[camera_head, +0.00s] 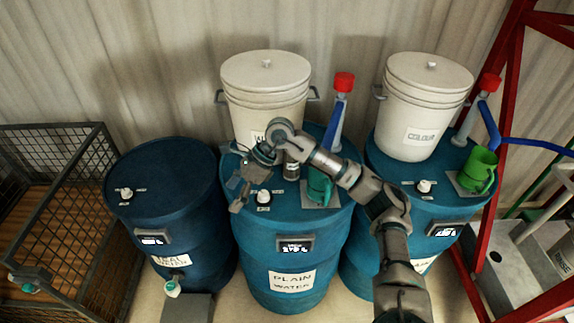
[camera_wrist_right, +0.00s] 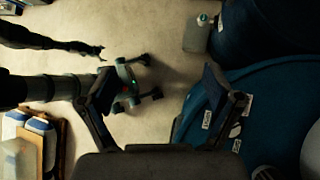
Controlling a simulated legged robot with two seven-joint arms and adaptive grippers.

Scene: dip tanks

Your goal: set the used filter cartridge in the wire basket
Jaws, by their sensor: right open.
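The wire basket (camera_head: 84,215) is the grey mesh crate with a wooden floor at the far left of the head view. My right gripper (camera_head: 239,193) is over the left part of the middle drum's lid, clear of the basket, with its arm reaching in from the lower right. It also shows in the right wrist view (camera_wrist_right: 160,85), its two fingers apart with nothing between them. I cannot make out a used filter cartridge for certain. A dark arm ending in a small claw (camera_wrist_right: 98,50) in the right wrist view may be my left one; its jaws are unclear.
A blue drum (camera_head: 160,185) stands between the basket and the plain water drum (camera_head: 291,255). White buckets (camera_head: 266,88) (camera_head: 425,100), green jugs (camera_head: 320,187) (camera_head: 478,170) and red-capped tubes crowd the lids. A red frame (camera_head: 507,90) borders the right.

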